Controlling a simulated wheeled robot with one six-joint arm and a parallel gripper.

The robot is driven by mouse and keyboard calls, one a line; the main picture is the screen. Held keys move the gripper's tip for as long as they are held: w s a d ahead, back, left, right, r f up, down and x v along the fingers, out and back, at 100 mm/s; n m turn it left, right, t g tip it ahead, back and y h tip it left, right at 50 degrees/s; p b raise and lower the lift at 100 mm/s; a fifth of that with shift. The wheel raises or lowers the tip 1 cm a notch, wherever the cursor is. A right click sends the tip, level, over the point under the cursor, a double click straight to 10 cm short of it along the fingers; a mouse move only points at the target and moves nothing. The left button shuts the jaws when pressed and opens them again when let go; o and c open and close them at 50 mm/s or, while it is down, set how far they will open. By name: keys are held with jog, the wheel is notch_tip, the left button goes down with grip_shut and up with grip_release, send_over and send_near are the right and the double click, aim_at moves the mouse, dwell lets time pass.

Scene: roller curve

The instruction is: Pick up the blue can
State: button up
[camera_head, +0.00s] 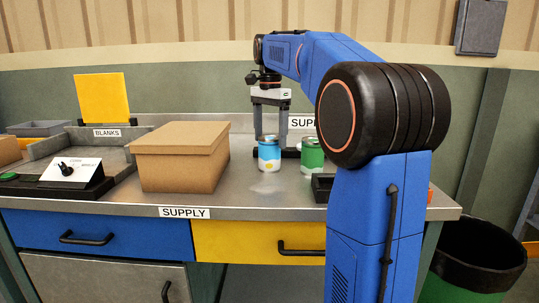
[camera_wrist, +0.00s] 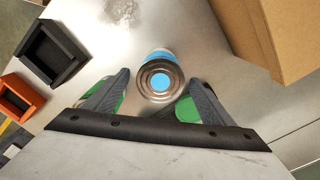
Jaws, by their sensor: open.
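The blue can (camera_head: 269,154) stands upright on the metal counter, with a white and yellow pattern low on its side. In the wrist view its round metal top with a blue centre (camera_wrist: 160,82) lies in the gap between the fingertips. My gripper (camera_head: 270,134) points down over the blue can, its fingers open. In the wrist view the fingers of my gripper (camera_wrist: 160,74) are spread to either side of the can, with no clear contact. The fingertips' height against the can's rim is hard to tell.
A green can (camera_head: 312,154) stands close right of the blue one. A cardboard box (camera_head: 180,160) stands to the left. A black tray (camera_wrist: 55,48) and an orange tray (camera_wrist: 15,97) lie left in the wrist view. Bare counter (camera_head: 262,190) lies in front of the blue can.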

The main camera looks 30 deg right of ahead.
aim_at(270, 153)
jog(key=shift+a+f, duration=0.1)
jog(key=shift+f, duration=2.85)
jog(key=c, duration=1.2)
